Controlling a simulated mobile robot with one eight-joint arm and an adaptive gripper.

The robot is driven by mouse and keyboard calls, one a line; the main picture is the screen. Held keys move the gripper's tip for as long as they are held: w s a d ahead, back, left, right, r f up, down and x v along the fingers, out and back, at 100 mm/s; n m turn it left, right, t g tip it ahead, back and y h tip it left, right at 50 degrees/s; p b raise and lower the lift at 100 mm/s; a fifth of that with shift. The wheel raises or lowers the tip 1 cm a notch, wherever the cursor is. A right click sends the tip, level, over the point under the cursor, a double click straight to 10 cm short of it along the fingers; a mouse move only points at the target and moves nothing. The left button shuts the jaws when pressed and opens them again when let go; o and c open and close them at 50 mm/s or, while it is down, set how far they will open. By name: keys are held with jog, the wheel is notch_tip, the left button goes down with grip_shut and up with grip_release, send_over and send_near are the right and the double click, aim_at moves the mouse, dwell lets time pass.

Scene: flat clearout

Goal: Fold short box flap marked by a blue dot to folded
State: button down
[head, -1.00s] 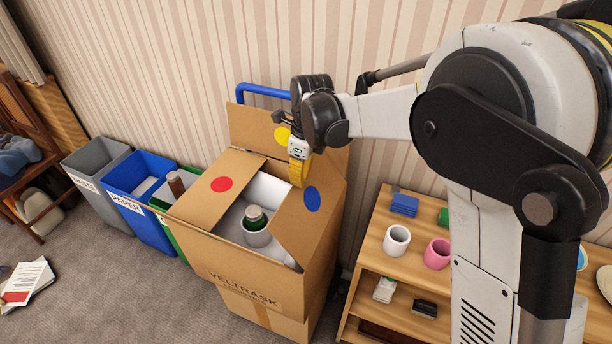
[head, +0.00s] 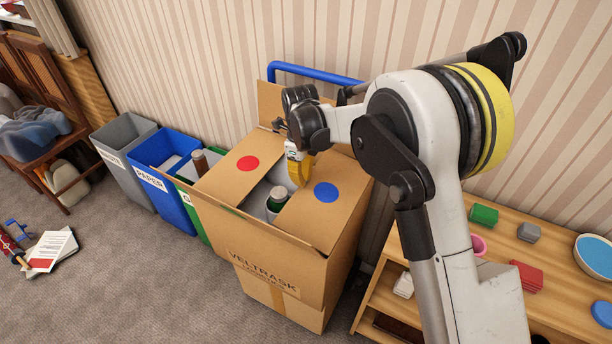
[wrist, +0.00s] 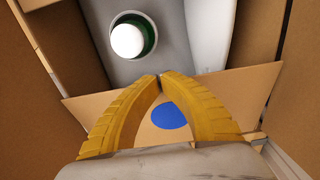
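The cardboard box (head: 285,270) has a short flap with a blue dot (head: 325,192) on its right side. This flap leans inward over the right part of the opening, close to level. In the wrist view the blue dot (wrist: 170,116) shows between my fingers. My gripper (head: 299,182) has yellow fingers whose tips (wrist: 160,76) meet, with nothing between them. It is at the flap's inner edge, over the opening; I cannot tell whether it touches. The opposite short flap with a red dot (head: 247,163) also lies inward. The back flap (head: 268,101) stands up, its yellow dot hidden.
A green-and-white container (head: 278,198) stands inside the box below the opening. Grey (head: 123,165) and blue (head: 165,190) bins and a green one are on the left. A low wooden shelf (head: 500,262) with small items is on the right, a blue handle (head: 315,71) behind.

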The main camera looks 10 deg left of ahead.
jog(key=shift+a+f, duration=0.15)
jog(key=shift+f, duration=0.6)
